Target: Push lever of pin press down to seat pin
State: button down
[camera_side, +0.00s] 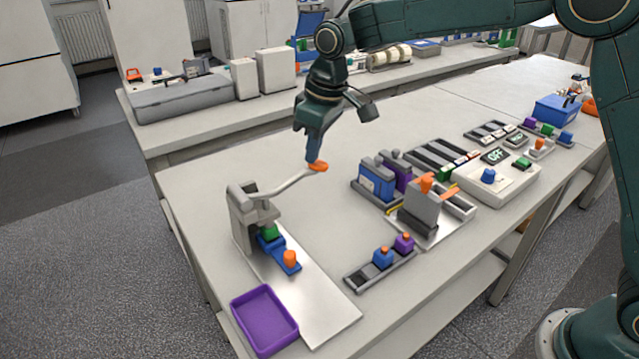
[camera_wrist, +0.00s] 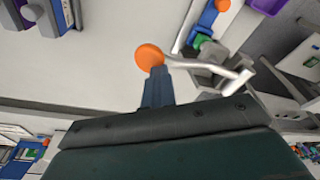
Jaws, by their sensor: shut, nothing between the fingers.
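The pin press (camera_side: 246,212) stands at the left of the table on a pale metal plate. Its grey lever (camera_side: 289,185) slants up to the right and ends in an orange knob (camera_side: 318,166). The lever arm (camera_wrist: 200,66) and orange knob (camera_wrist: 149,57) also show in the wrist view. My gripper (camera_side: 314,158) is shut and points down, its fingertips right at the knob; whether they touch it I cannot tell. Under the press head sits a green block (camera_side: 269,231) on a blue slide (camera_side: 274,248) with an orange knob (camera_side: 290,259). The pin itself cannot be made out.
A purple tray (camera_side: 264,318) lies in front of the press. A small rack (camera_side: 360,277) with blue and purple pieces stands to its right. Farther right are a blue block holder (camera_side: 376,180) and a grey clamp fixture (camera_side: 424,208). The table between lever and rack is clear.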

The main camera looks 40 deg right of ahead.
jog(key=shift+r, duration=0.1)
notch_tip(320, 180, up, 10)
dwell(1.6)
dwell(0.3)
